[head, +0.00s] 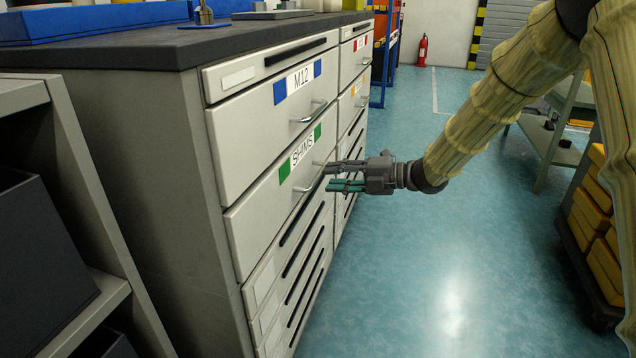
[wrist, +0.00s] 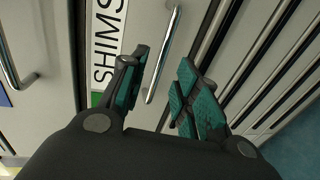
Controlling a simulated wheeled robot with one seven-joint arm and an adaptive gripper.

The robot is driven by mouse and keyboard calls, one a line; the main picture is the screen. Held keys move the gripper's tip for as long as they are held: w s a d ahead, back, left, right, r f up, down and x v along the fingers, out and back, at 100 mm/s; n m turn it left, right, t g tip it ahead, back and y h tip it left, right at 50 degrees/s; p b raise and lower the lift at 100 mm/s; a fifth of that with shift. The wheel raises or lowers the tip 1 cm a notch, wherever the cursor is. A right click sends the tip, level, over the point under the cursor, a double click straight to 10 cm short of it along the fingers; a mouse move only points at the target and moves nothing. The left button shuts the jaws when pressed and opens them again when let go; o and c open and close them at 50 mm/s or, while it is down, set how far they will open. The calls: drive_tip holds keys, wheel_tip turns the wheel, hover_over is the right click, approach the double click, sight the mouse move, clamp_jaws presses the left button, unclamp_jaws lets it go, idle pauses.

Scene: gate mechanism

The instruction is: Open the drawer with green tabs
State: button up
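The drawer with green tabs (head: 247,222) is labelled SHIMS and looks shut, flush with the cabinet front. Its green tabs (head: 284,173) sit at both ends of the white label. Its metal bar handle (head: 305,203) is on the right half of the front; in the wrist view the handle (wrist: 163,55) shows as a bright bar. My gripper (head: 340,176) is in front of this drawer, pointing at the cabinet. In the wrist view my gripper (wrist: 160,92) is open, with the handle's end showing between the teal-padded fingers. I cannot tell whether either finger touches it.
Above is the M12 drawer (head: 250,133) with blue tabs and its own handle (head: 312,112). Narrow drawers with dark slot pulls (head: 300,265) lie below. A grey shelf (head: 100,230) stands at the left, a cart with yellow bins (head: 590,210) at the right. The floor (head: 440,270) between is clear.

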sight(318, 175)
drive_tip(key=shift+b+x, duration=0.7)
drive_tip(key=shift+x, duration=1.75)
clamp_jaws()
